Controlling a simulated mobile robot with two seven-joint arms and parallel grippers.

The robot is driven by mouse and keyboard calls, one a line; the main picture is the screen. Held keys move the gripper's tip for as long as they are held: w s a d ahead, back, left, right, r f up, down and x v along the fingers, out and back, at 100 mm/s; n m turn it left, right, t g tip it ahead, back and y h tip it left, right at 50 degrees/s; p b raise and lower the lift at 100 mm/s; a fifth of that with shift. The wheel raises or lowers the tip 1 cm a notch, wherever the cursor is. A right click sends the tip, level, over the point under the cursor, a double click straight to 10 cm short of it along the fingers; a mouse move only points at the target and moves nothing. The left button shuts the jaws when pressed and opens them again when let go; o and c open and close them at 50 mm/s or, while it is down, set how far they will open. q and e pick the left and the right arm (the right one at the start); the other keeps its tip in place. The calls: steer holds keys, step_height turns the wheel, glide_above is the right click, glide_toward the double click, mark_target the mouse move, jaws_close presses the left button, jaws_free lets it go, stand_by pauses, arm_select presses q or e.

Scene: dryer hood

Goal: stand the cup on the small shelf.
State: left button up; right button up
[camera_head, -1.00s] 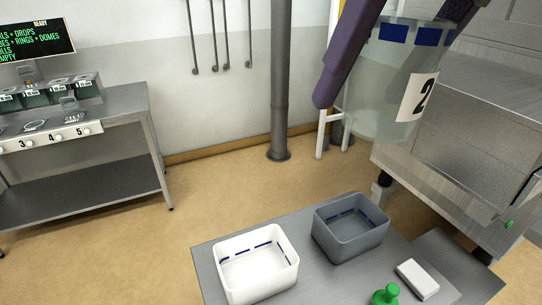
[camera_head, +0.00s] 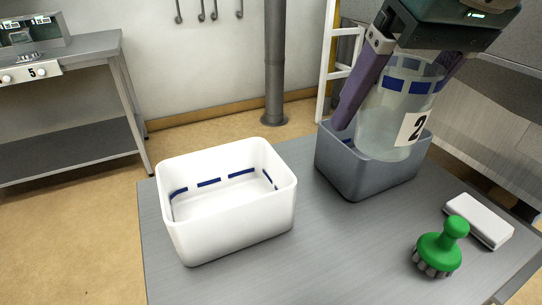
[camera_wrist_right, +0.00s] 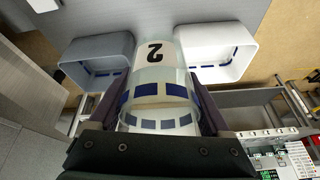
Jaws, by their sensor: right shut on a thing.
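The cup (camera_head: 382,128) is clear and see-through, with blue rectangles around its upper part and a white label with a black 2. My right gripper (camera_head: 394,100) is shut on it, with a purple finger on each side. In the head view the cup is nearly upright and overlaps the grey bin (camera_head: 340,172); I cannot tell whether its bottom is inside the bin or above it. In the right wrist view the cup (camera_wrist_right: 155,75) sits between the fingers. I cannot pick out the small shelf for sure. My left gripper is not in view.
A white bin (camera_head: 230,245), a green brush (camera_head: 440,250) and a white block (camera_head: 478,220) are on the grey table (camera_head: 330,260). A steel bench (camera_head: 75,100) stands at the left. A steel machine (camera_head: 495,130) stands at the right. The table's front middle is clear.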

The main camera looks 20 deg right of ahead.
steer(key=f, duration=0.2)
steer(key=b, duration=0.1)
steer(key=shift+w+d+f, duration=0.25)
steer(key=shift+d+f, duration=0.05)
steer(key=shift+f, duration=0.1)
steer(key=b, duration=0.4)
glide_above(335, 244)
steer(key=s, duration=0.2)
step_height(335, 244, down, 15)
steer(key=shift+w+f, duration=0.1)
steer(key=shift+w, duration=0.05)
step_height(335, 244, down, 4)
steer(key=shift+f+b, duration=0.1)
steer(key=shift+b, duration=0.6)
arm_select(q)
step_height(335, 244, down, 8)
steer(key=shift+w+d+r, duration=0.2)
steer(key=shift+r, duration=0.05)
arm_select(e)
steer(key=shift+f, duration=0.15)
steer(key=shift+f, duration=0.15)
steer(key=o, duration=1.2)
steer(key=shift+c, duration=0.2)
